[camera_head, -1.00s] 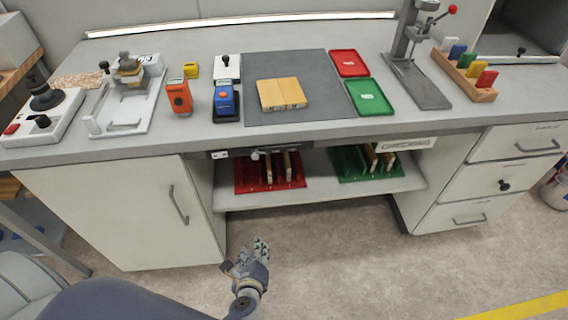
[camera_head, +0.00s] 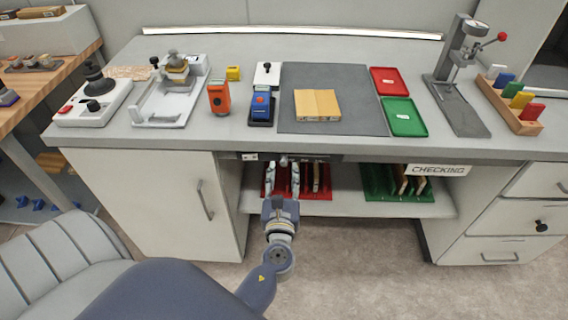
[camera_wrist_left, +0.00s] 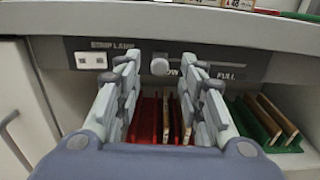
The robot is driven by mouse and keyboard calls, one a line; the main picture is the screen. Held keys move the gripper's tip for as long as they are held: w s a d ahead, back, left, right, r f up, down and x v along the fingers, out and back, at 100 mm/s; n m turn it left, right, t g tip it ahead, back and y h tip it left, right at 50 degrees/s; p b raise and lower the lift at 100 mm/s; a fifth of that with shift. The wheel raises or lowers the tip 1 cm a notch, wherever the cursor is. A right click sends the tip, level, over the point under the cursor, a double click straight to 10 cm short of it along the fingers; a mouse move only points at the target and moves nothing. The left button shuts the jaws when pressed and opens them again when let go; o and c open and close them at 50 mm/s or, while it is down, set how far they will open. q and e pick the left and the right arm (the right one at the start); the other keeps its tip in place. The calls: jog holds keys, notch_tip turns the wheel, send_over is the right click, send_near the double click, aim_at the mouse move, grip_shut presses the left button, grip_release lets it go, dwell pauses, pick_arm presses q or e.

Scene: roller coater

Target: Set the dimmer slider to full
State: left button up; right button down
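The dimmer slider is on the dark "STRIP LAMP" panel under the bench top. Its round pale knob (camera_wrist_left: 160,66) is at the left part of a slot (camera_wrist_left: 205,66), with "FULL" printed below the slot's right part. The knob also shows small in the head view (camera_head: 283,161). My left gripper (camera_head: 283,168) is open, just in front of the panel. In the left wrist view, its fingertips (camera_wrist_left: 160,62) appear on either side of the knob. I cannot tell whether they touch it. My right gripper is not in view.
A white switch plate (camera_wrist_left: 91,60) is left of the slider. Below, a red rack (camera_head: 318,193) and a green rack (camera_head: 380,190) hold boards on the shelf. The bench's front edge (camera_head: 330,145) overhangs the panel. A strip lamp (camera_head: 290,30) glows on the back wall.

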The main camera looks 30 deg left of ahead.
aim_at(284, 164)
pick_arm(q)
jog(key=shift+x, duration=1.65)
grip_shut()
